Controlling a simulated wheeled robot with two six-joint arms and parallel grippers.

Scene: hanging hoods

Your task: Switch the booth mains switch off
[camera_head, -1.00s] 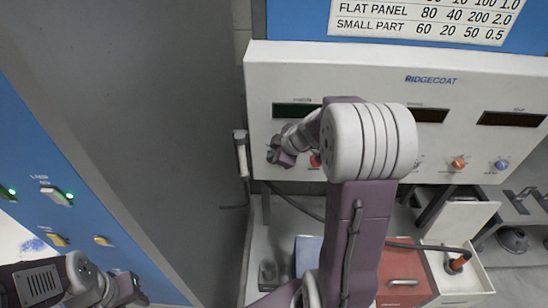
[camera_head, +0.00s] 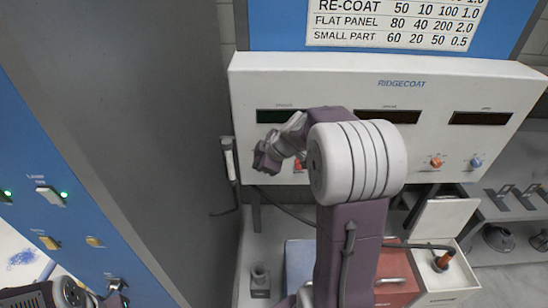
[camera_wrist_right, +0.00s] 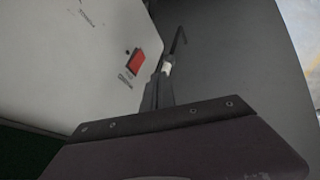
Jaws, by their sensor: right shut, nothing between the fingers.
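A red rocker switch (camera_wrist_right: 137,61) shows in the right wrist view on a white panel face, with small labels beside it that I cannot read. It appears to be the mains switch. My right gripper (camera_wrist_right: 160,92) is shut and empty, its fingertips just right of and below the switch in that view. I cannot tell whether they touch the panel. In the head view my right gripper (camera_head: 263,163) is at the left end of the white RIDGECOAT control box (camera_head: 440,98) and hides the switch there. My left gripper (camera_head: 117,292) is at the bottom left, its jaws unclear.
A red knob (camera_head: 298,166), an orange knob (camera_head: 436,161) and a blue knob (camera_head: 476,161) sit on the box front. A white-handled item (camera_head: 229,158) hangs left of the box beside a grey wall (camera_head: 130,80). A blue panel (camera_head: 60,190) with switches stands left.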

